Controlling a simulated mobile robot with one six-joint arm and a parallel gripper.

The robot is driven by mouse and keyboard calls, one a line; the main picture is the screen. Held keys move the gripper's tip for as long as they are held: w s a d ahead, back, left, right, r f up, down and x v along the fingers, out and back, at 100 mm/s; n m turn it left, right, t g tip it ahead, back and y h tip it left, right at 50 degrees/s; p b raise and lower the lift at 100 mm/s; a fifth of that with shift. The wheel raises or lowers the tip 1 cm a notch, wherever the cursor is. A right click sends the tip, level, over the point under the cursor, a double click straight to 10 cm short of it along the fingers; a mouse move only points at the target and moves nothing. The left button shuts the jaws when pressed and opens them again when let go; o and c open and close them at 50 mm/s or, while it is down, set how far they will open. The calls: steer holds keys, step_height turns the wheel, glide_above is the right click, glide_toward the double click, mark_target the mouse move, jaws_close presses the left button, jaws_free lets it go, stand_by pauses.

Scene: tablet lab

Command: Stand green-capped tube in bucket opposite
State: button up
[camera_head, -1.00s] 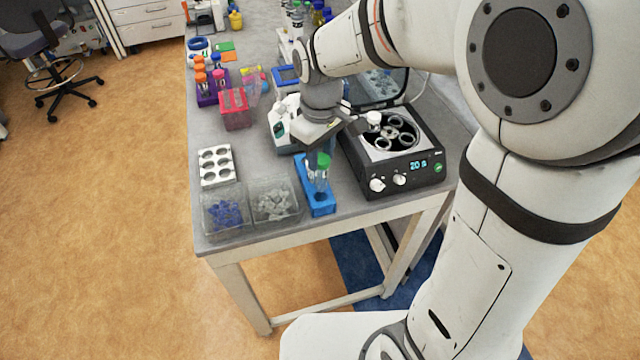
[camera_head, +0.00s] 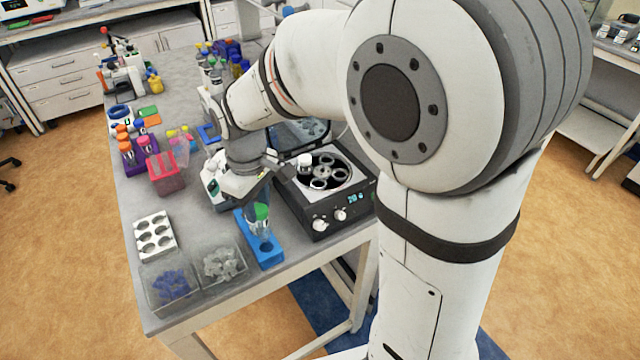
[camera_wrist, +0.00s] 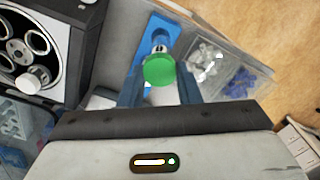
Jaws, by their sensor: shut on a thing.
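My gripper (camera_head: 258,206) is shut on the green-capped tube (camera_head: 261,222), just below its cap. The tube is upright, at the blue rack (camera_head: 270,260); I cannot tell whether its lower end is in a hole or just above. In the wrist view the green cap (camera_wrist: 159,71) lies between the fingers and hides most of the tube. The open centrifuge (camera_head: 322,226) stands right of the rack. Its rotor (camera_head: 323,172) has several ring-like buckets. A white-capped tube (camera_head: 304,160) stands in the left rear bucket; it also shows in the wrist view (camera_wrist: 33,79).
Clear bins with blue (camera_head: 172,285) and pale small items (camera_head: 222,263) stand left of the rack. A white holed block (camera_head: 155,236), a pink box (camera_head: 164,180) and a purple rack (camera_head: 138,157) are farther left. The centrifuge's raised lid (camera_head: 300,132) is behind the rotor.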

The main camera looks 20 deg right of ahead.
stand_by(0.4)
step_height(320, 180, up, 7)
steer(key=p, duration=0.5)
steer(key=shift+f, duration=0.15)
steer(key=shift+w+d, duration=0.1)
steer(key=w+d+p, duration=0.1)
steer(key=w+d, duration=0.6)
steer(key=d, duration=0.3)
steer(key=w+d+p, duration=0.1)
steer(key=w+d, duration=0.5)
steer(key=d, duration=0.5)
steer(key=shift+w+d+p, duration=0.25)
steer(key=shift+w+p, duration=0.1)
steer(key=shift+w, duration=0.05)
steer(key=shift+f, duration=0.15)
steer(key=shift+f+b, duration=1.35)
steer(key=shift+f, duration=0.4)
